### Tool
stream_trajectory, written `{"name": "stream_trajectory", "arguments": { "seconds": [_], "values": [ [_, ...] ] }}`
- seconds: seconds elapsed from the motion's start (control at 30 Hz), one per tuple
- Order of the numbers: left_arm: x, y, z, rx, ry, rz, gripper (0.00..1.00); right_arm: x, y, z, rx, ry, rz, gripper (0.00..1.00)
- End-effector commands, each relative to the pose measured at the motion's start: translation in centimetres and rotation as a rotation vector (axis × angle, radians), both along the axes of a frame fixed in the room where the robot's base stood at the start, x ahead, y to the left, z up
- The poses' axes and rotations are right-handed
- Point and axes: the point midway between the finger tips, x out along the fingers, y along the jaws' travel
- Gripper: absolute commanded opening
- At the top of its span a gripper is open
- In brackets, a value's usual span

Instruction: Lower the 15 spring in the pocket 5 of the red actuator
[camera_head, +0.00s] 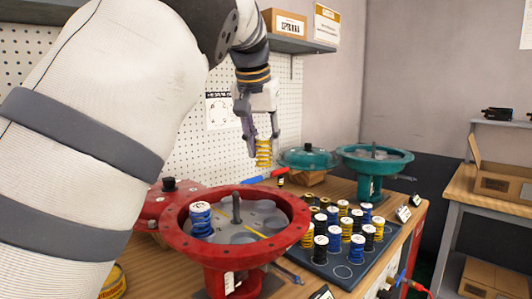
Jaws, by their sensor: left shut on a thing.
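My left gripper (262,140) points down, shut on a yellow coil spring (263,155). The spring hangs upright in the air above the back of the bench; any number on it cannot be read. The red actuator (290,241) is an open, round flanged housing at the front, below and left of the gripper. One blue spring with a white top (201,220) stands in its left part. Other round pockets and a central stem (236,207) show inside; pocket numbers cannot be read. My right gripper is not in view.
A dark board (341,272) right of the red actuator holds several blue, yellow and black springs. A teal open actuator (374,161) and a teal cover (307,158) stand behind. A red cover (166,201) lies at left. A screwdriver with a blue handle (252,180) lies below the gripper.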

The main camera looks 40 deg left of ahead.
Motion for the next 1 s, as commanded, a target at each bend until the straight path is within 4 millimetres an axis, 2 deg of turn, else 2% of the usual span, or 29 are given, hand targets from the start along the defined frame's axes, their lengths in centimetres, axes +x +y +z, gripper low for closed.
{"name": "stream_trajectory", "arguments": {
  "seconds": [0.23, 1.0],
  "values": [
    [0.0, 0.1, -0.4, 0.002, 0.001, -0.002, 0.00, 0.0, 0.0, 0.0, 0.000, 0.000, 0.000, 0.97],
    [0.0, 0.0, -5.9, 0.002, 0.002, -0.002, 0.00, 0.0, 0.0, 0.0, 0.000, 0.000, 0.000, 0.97]
  ]
}}
